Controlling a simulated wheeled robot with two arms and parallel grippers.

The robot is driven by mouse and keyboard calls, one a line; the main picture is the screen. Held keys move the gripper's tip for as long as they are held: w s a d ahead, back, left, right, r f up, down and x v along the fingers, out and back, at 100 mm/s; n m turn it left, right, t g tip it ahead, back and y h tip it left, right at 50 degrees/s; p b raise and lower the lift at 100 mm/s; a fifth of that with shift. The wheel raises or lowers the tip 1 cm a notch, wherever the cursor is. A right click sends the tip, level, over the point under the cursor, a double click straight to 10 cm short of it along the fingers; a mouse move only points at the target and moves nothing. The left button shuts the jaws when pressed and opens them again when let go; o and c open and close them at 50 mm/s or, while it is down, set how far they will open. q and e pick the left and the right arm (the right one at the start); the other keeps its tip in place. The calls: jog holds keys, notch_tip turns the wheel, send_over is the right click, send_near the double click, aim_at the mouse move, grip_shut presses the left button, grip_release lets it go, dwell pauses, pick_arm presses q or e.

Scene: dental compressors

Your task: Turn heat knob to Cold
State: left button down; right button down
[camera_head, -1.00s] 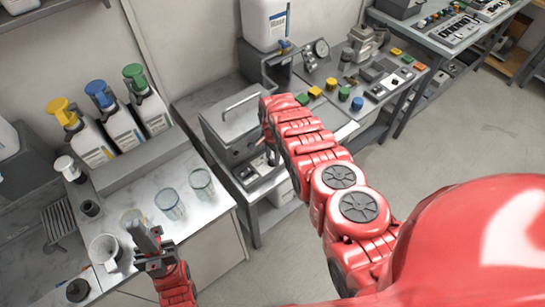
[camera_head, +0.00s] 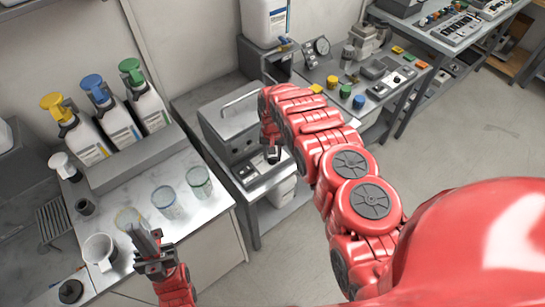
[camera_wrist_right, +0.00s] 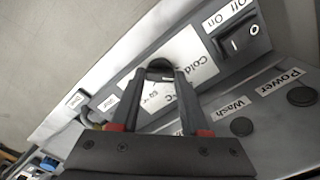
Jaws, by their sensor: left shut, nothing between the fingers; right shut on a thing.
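The heat knob (camera_wrist_right: 160,64) is a small dark round knob on a white label plate in the right wrist view. "Cold" is printed on the plate to its right, with temperature markings below, partly covered by my fingers. My right gripper (camera_wrist_right: 160,76) is shut on the knob, one finger on each side; the knob's pointer direction is hard to tell. In the head view, my right gripper (camera_head: 271,154) is at the front panel of the grey box-shaped machine (camera_head: 228,118), and the knob is hidden there. My left gripper (camera_head: 143,240) is shut and empty over the left counter, near glass beakers.
A rocker switch (camera_wrist_right: 236,40) marked Off and On, a Wash button (camera_wrist_right: 242,126) and a Power button (camera_wrist_right: 302,96) surround the plate. Glass beakers (camera_head: 199,180), a white mug (camera_head: 99,250) and pump bottles (camera_head: 118,122) stand on the left counter. Open floor lies to the right.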

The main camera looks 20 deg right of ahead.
aim_at(272, 157)
jog(key=shift+f+n+b, duration=0.1)
jog(key=shift+n+b, duration=0.7)
jog(key=shift+n, duration=0.6)
jog(key=shift+c, duration=2)
grip_release()
jog(key=shift+r, duration=0.2)
jog(key=shift+r, duration=0.3)
notch_tip(272, 157, up, 5)
jog(key=shift+r+b, duration=0.15)
jog(key=shift+b, duration=1.1)
notch_tip(272, 157, up, 11)
jog(key=p, duration=1)
jog(key=shift+r, duration=0.15)
